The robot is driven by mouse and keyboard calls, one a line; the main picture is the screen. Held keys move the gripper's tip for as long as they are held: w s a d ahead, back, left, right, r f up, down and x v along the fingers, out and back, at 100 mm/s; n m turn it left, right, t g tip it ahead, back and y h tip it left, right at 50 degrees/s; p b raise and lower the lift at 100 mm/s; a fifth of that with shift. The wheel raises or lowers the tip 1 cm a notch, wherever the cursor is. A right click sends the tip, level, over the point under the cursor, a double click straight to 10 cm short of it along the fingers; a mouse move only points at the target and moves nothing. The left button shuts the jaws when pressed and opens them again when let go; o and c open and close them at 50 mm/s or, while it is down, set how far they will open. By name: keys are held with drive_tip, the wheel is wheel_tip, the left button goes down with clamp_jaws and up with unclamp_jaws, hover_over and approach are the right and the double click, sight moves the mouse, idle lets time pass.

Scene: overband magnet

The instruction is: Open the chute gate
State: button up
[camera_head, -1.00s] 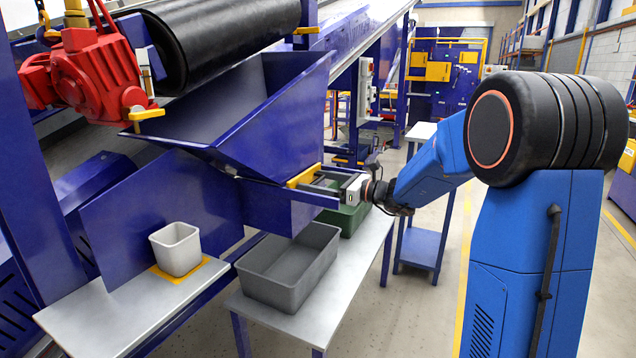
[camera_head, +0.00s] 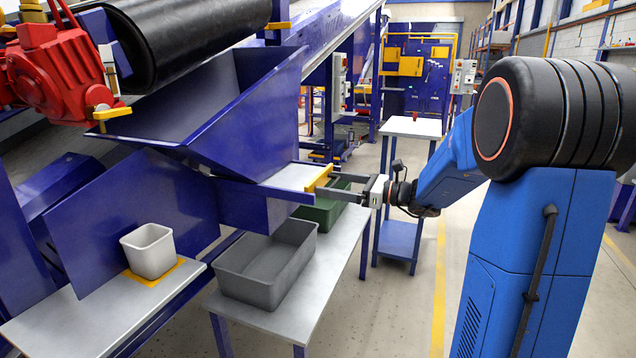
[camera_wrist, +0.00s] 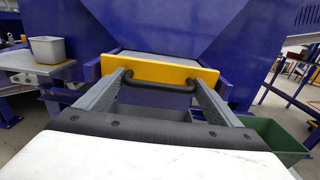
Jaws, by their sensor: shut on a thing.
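The chute gate is a light metal plate (camera_head: 292,176) with a yellow front bar (camera_head: 319,178), at the foot of the blue chute hopper (camera_head: 205,120). The plate sticks out to the right between blue side rails. My gripper (camera_head: 330,185) is at the yellow bar. In the wrist view my gripper (camera_wrist: 160,84) is shut on the dark handle (camera_wrist: 158,86) on the face of the yellow bar (camera_wrist: 155,70). The inside of the chute bottom is hidden.
A grey bin (camera_head: 262,275) stands on the bench below the chute, with a green bin (camera_head: 322,208) behind it. A white-grey tub (camera_head: 150,252) stands on a yellow mat at left. Open floor lies to the right of the bench.

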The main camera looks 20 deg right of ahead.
drive_tip(key=shift+v, duration=0.95)
drive_tip(key=shift+w+d+r, duration=0.1)
drive_tip(key=o, duration=1.2)
drive_tip(key=v, duration=1.7)
drive_tip(key=shift+s, duration=0.2)
